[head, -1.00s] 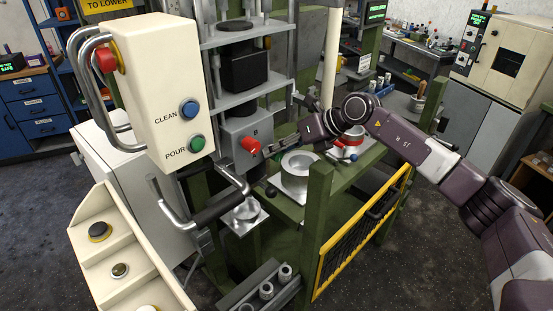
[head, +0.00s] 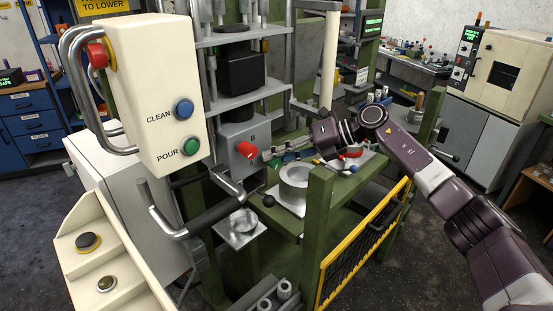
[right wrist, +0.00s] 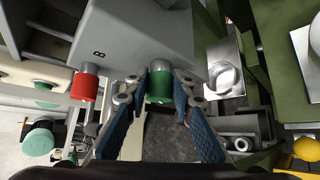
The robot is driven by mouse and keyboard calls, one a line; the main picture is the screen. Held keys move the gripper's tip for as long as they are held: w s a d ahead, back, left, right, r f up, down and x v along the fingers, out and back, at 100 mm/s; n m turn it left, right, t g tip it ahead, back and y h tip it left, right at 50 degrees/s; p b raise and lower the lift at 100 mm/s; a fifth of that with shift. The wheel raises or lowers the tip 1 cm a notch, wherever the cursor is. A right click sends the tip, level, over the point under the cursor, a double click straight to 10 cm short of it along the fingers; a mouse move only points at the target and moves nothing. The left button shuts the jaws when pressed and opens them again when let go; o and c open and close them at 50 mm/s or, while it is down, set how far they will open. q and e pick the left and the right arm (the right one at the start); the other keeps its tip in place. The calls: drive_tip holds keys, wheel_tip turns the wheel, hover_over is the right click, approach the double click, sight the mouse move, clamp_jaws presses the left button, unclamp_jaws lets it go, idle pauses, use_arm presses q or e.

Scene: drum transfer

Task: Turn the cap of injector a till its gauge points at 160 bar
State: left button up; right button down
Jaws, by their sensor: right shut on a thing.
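A grey box (head: 243,138) in the press frame carries a red cap (head: 247,149) on its front. In the right wrist view a green cap (right wrist: 160,86) sits beside the red cap (right wrist: 85,86) on the same box, whose letter looks like a B. My right gripper (head: 267,154) reaches in from the right in the head view. In the right wrist view the fingertips of my right gripper (right wrist: 160,90) are on both sides of the green cap, shut on it. I cannot make out a gauge or its reading. My left gripper is not in view.
A cream control box (head: 157,95) with CLEAN and POUR buttons stands close at left. A silver ring-shaped vessel (head: 293,180) stands below my right gripper. A green post (head: 317,225) and a yellow-edged guard (head: 345,255) stand in front.

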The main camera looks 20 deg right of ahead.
drive_tip(key=shift+w+r, duration=0.1)
drive_tip(key=shift+r, duration=0.1)
drive_tip(key=c, duration=2)
unclamp_jaws()
drive_tip(key=o, duration=0.3)
drive_tip(key=shift+f, duration=0.15)
drive_tip(key=shift+o, duration=0.2)
drive_tip(key=shift+d, duration=0.15)
drive_tip(key=v, duration=1.2)
